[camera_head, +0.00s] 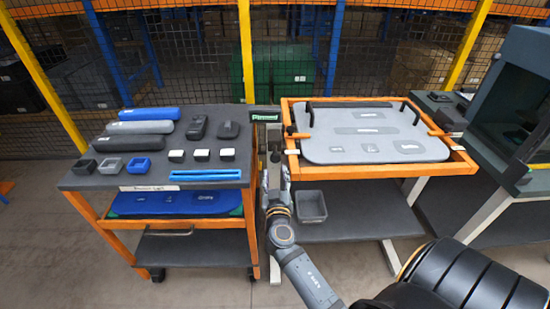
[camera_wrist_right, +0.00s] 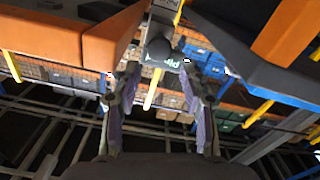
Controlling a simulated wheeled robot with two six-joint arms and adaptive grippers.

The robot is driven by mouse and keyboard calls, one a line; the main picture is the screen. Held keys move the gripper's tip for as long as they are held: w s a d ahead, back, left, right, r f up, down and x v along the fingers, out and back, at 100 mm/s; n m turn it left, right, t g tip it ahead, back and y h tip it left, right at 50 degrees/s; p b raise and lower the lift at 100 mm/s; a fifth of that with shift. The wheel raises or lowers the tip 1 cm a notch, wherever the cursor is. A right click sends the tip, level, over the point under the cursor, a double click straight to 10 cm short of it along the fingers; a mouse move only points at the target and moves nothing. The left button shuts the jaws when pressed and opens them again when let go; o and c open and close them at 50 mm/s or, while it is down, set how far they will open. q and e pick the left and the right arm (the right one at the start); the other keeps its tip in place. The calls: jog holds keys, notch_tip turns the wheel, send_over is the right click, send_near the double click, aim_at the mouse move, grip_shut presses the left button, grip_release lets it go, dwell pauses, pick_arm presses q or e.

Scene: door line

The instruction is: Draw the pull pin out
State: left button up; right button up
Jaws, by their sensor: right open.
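A dark round knob (camera_head: 275,157), which looks like the head of the pull pin, shows in the gap between the cart and the orange-framed bench. My right gripper (camera_head: 275,175) is just below it in the head view, open and pointing away from me. In the right wrist view the dark round knob (camera_wrist_right: 158,48) lies ahead, between the two open fingertips (camera_wrist_right: 158,72) in the picture. I see no finger touching it. The pin's shaft is hidden behind the knob. My left gripper is not in view.
The cart (camera_head: 85,181) stands at left with several cases and small trays. The bench's orange frame (camera_head: 400,171) holds a grey panel (camera_head: 340,120) at right. A small sign (camera_head: 265,117) stands between them. A grey bin (camera_head: 311,206) sits on the lower shelf. The gap around my gripper is narrow.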

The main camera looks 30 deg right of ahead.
aim_at(275, 160)
jog(key=p+x, duration=0.1)
jog(key=x, duration=0.6)
jog(key=shift+d+r+p, duration=0.1)
jog(key=shift+d+p, duration=0.05)
jog(key=shift+p, duration=0.25)
jog(key=shift+w+d, duration=0.3)
jog(key=shift+w, duration=0.35)
grip_shut()
